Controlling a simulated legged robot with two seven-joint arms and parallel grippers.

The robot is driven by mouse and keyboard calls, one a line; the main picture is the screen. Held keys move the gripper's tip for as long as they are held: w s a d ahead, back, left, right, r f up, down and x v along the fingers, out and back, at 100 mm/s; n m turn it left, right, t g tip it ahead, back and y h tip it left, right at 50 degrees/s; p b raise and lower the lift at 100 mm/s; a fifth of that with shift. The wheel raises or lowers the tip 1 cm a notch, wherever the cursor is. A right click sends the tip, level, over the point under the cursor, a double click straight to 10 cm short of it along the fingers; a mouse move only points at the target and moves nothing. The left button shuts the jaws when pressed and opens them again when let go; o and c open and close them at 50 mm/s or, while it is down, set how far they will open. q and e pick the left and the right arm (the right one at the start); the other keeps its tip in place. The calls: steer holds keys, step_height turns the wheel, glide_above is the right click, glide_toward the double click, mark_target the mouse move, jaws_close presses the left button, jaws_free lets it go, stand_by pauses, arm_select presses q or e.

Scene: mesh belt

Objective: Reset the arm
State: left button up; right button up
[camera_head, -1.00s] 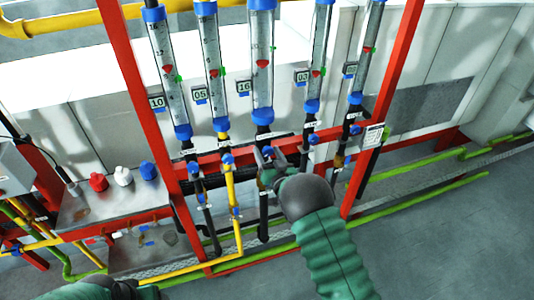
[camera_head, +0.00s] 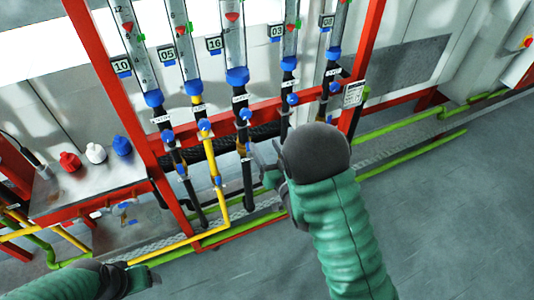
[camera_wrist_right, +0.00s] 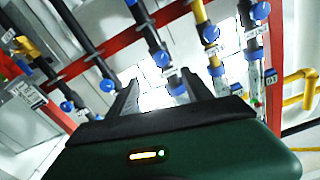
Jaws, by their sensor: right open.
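My right gripper (camera_head: 263,162) is open in the head view, in front of the black pipes below the flowmeters. In the right wrist view its two fingers (camera_wrist_right: 160,92) stand apart with nothing between them. A blue valve knob (camera_head: 245,115) on the pipe under flowmeter 16 is just above and left of the fingers, apart from them. My left gripper (camera_head: 135,278) is low at the left, partly hidden behind its own green sleeve; its jaws are too unclear to read.
A red frame (camera_head: 88,62) holds several flowmeters (camera_head: 236,45) with blue-knobbed pipes. A metal panel (camera_head: 90,188) with red, white and blue knobs is at the left. Green pipes (camera_head: 410,155) run along the floor. The grey floor (camera_head: 450,220) at the right is clear.

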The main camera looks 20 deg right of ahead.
steer(key=shift+s, duration=0.35)
steer(key=s+f+g+h+b, duration=0.1)
steer(key=s+f+g+b, duration=0.1)
steer(key=s+f+g, duration=0.5)
steer(key=s+a+f+n+g, duration=0.1)
steer(key=s+g, duration=0.3)
steer(key=s, duration=0.3)
steer(key=s+a+f+n+g+b, duration=0.1)
steer(key=s+g, duration=0.3)
steer(key=s, duration=0.4)
steer(key=shift+s+a+f+b, duration=0.15)
steer(key=shift+a+f+b, duration=0.2)
steer(key=shift+f, duration=0.45)
